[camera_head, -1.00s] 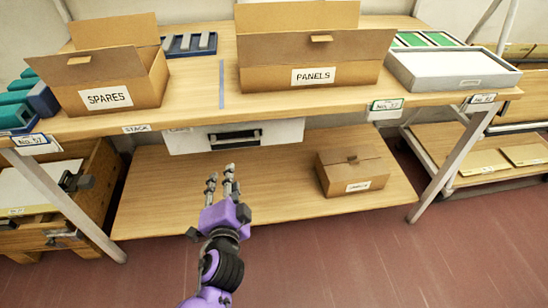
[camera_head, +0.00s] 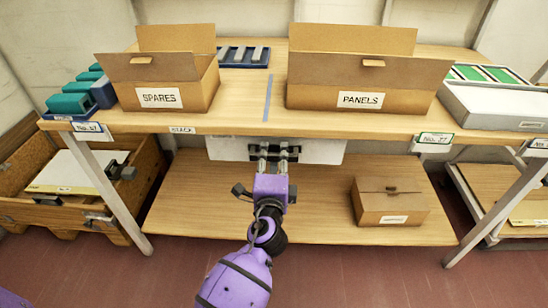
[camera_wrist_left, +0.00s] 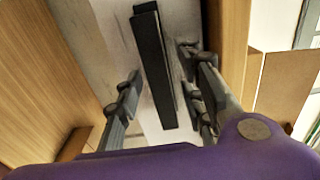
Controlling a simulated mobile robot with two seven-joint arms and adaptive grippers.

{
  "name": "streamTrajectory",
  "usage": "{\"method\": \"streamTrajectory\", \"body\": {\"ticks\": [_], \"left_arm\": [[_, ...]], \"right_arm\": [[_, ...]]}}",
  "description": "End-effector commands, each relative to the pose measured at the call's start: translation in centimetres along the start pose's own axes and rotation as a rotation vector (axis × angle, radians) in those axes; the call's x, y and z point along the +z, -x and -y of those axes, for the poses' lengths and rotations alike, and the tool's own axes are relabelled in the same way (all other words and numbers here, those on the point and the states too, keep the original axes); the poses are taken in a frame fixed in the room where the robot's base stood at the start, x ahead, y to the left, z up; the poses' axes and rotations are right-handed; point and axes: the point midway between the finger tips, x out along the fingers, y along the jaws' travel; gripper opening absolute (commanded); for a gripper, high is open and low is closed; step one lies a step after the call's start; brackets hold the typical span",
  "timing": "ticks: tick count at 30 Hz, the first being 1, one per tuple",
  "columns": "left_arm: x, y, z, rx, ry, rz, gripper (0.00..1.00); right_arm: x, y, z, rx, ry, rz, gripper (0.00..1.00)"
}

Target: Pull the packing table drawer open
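The packing table (camera_head: 240,122) has a pale grey drawer (camera_head: 322,151) under its top, and the drawer looks closed. My left gripper (camera_head: 274,150) is in front of the drawer face and hides the handle in the head view. In the left wrist view the dark bar handle (camera_wrist_left: 155,65) lies between the spread fingers, one finger on each side. Gaps show between the fingers and the bar, so the gripper is open and not clamped on it. My right gripper is not in view.
Cartons marked SPARES (camera_head: 165,88) and PANELS (camera_head: 355,85) stand on the tabletop. A small carton (camera_head: 390,208) sits on the lower shelf (camera_head: 200,215). A wooden crate (camera_head: 30,200) is at the left. The lower shelf's middle is clear.

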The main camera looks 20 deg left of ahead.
Motion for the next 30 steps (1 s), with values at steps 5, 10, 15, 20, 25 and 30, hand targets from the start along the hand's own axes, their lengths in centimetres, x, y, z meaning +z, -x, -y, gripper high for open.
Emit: {"method": "streamTrajectory", "body": {"ticks": [5, 10, 15, 20, 25, 30], "left_arm": [[0.01, -0.11, 0.00, 0.000, 0.001, 0.000, 0.36], [0.01, -0.09, 0.00, 0.000, 0.001, 0.000, 0.23], [0.01, -0.07, -0.01, 0.000, 0.001, 0.000, 0.01], [0.01, -0.07, -0.01, 0.000, 0.001, 0.000, 0.00], [0.01, -0.06, -0.01, 0.000, 0.000, 0.000, 0.00], [0.01, -0.04, -0.07, 0.001, 0.000, 0.000, 0.00]], "right_arm": [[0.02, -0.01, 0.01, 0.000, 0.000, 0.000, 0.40], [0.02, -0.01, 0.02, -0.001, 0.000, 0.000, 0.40], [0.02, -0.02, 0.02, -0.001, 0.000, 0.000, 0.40], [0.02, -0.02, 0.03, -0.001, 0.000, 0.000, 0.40], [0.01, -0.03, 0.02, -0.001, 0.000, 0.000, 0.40], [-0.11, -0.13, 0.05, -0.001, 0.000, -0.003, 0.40]]}}
